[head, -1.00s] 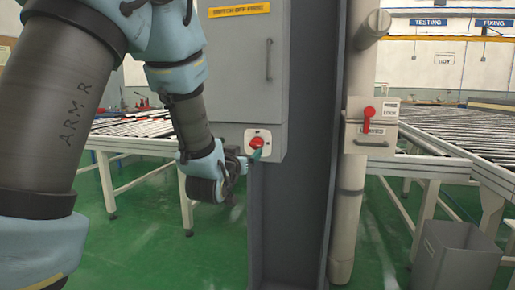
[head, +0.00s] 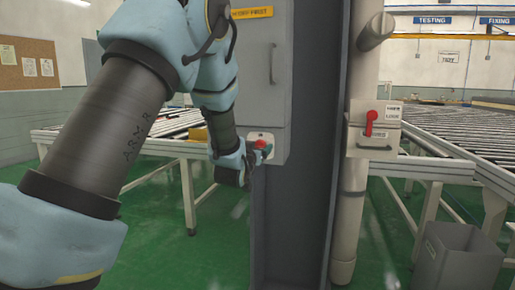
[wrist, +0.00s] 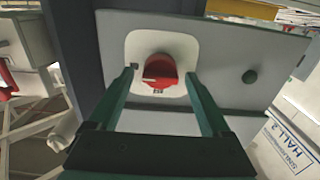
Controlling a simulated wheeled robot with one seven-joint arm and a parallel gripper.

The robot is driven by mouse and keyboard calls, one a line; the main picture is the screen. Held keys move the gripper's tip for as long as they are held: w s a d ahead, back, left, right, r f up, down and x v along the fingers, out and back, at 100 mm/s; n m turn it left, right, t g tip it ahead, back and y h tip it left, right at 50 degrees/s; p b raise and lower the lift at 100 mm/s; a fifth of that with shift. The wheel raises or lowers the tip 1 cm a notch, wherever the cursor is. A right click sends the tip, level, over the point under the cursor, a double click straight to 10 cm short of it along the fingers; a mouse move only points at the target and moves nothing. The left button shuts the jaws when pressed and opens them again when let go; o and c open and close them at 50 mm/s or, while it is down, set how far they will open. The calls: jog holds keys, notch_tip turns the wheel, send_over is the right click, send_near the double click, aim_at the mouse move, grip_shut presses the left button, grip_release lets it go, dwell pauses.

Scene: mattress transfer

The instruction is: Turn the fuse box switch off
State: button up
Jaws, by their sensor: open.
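The fuse box (head: 262,80) is a grey cabinet with a yellow label, on a dark grey column. Its red rotary switch (head: 261,144) sits on a white plate at the lower part of the box. In the wrist view the red switch (wrist: 160,67) is close and centred, in front of the fingers. My gripper (wrist: 159,77) is open, with one green fingertip at each side of the switch's lower part. Whether the fingers touch it I cannot tell. In the head view my gripper (head: 259,156) is small and partly hidden by my wrist.
A second box (head: 374,140) with a red lever hangs on a pale pipe to the right. Roller tables (head: 455,145) stand right and behind at left. A grey bin (head: 458,262) stands at lower right. Green floor is open at lower left.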

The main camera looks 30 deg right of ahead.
grip_shut()
dwell(0.5)
jog(key=shift+f+n+b, duration=0.1)
jog(key=shift+n+b, duration=0.3)
jog(key=shift+b, duration=0.15)
jog(key=n+b, duration=0.6)
jog(key=n, duration=0.2)
jog(key=n+b, duration=0.7)
jog(key=n, duration=0.2)
jog(key=shift+w+a+f, duration=0.15)
jog(key=shift+a, duration=0.05)
